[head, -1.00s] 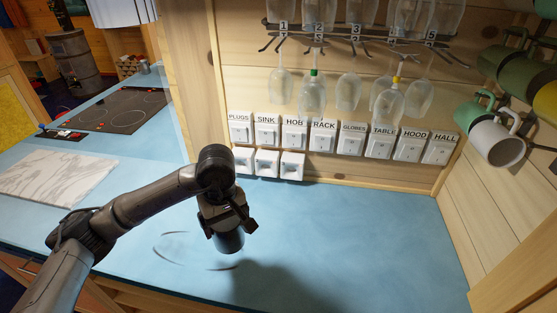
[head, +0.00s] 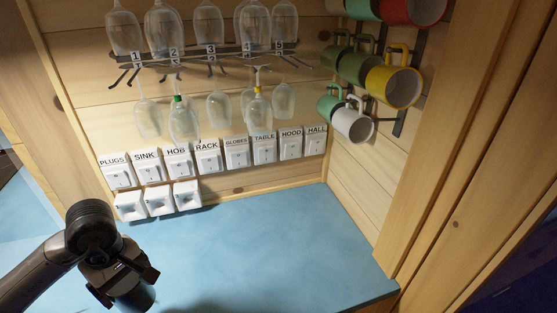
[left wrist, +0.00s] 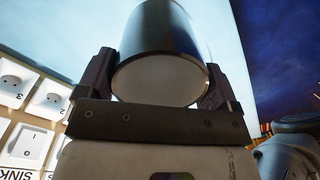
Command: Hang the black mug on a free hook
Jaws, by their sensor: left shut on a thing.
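My left gripper (head: 122,282) is at the lower left of the head view, low over the blue counter. It is shut on the black mug (head: 140,299), whose dark side shows below the jaws. In the left wrist view the mug (left wrist: 168,45) sits between the two fingers (left wrist: 160,88), with a pale round end facing the camera. Its handle is not visible. Mug hooks are on the right wall; a dark rail end (head: 400,122) shows bare beside the white mug (head: 353,122). My right gripper is not in view.
Yellow (head: 393,84) and green mugs (head: 357,64) hang above the white one. Stemmed glasses hang around a numbered rack (head: 205,58) on the back wall, above labelled switches (head: 236,153). The blue counter (head: 270,235) is clear. A wooden post (head: 450,140) stands at right.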

